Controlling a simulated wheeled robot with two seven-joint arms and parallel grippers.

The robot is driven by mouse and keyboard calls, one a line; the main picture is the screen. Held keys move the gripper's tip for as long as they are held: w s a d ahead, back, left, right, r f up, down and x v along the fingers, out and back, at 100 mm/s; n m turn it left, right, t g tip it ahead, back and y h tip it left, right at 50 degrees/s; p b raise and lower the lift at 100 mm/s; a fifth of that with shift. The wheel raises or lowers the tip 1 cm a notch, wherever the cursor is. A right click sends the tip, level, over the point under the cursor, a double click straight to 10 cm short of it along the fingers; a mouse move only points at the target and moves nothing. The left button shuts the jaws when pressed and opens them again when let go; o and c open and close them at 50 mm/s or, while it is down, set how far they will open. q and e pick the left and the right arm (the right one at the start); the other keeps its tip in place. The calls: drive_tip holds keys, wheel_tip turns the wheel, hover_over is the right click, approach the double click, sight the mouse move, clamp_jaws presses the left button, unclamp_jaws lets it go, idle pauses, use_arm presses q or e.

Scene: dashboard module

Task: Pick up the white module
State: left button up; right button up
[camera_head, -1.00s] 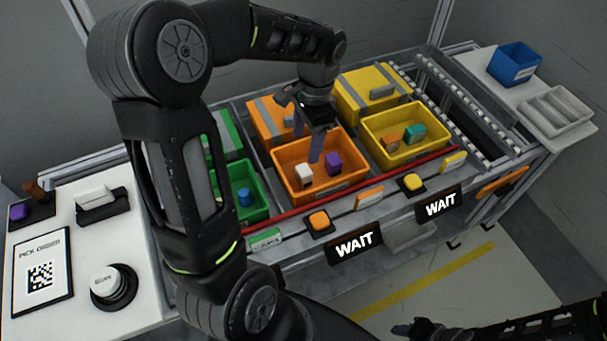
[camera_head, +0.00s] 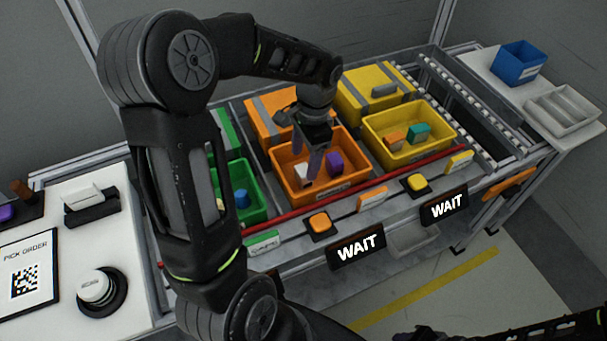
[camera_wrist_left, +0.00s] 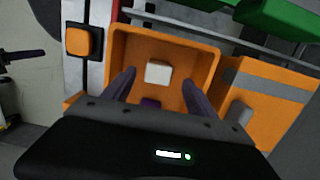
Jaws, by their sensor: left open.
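The white module (camera_head: 302,172) is in the open orange bin (camera_head: 343,188), partly hidden in the head view by a finger of my left gripper (camera_head: 319,160). The left gripper is open, pointing down into the bin. In the left wrist view, the white module (camera_wrist_left: 158,72) appears between the open fingers of the left gripper (camera_wrist_left: 159,77), with no contact visible. A purple block (camera_head: 334,161) lies beside it in the bin; it shows partly in the wrist view (camera_wrist_left: 150,102). My right gripper (camera_head: 422,333) is only a dark shape at the bottom edge.
The orange bin's walls surround the fingers closely. A green bin (camera_head: 262,208) with a blue block stands to the left, a yellow bin (camera_head: 440,153) with two blocks to the right. A red rail (camera_head: 378,181) runs along the front. Lidded boxes stand behind.

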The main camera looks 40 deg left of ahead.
sight(304, 169)
use_arm(q)
drive_tip(key=shift+s+f+p, duration=0.15)
drive_tip(key=shift+f, duration=1.2)
drive_tip(key=shift+s+f+p, duration=0.1)
drive_tip(key=shift+f+p, duration=0.05)
drive_tip(key=shift+f, duration=1.15)
drive_tip(key=shift+c, duration=0.6)
clamp_jaws()
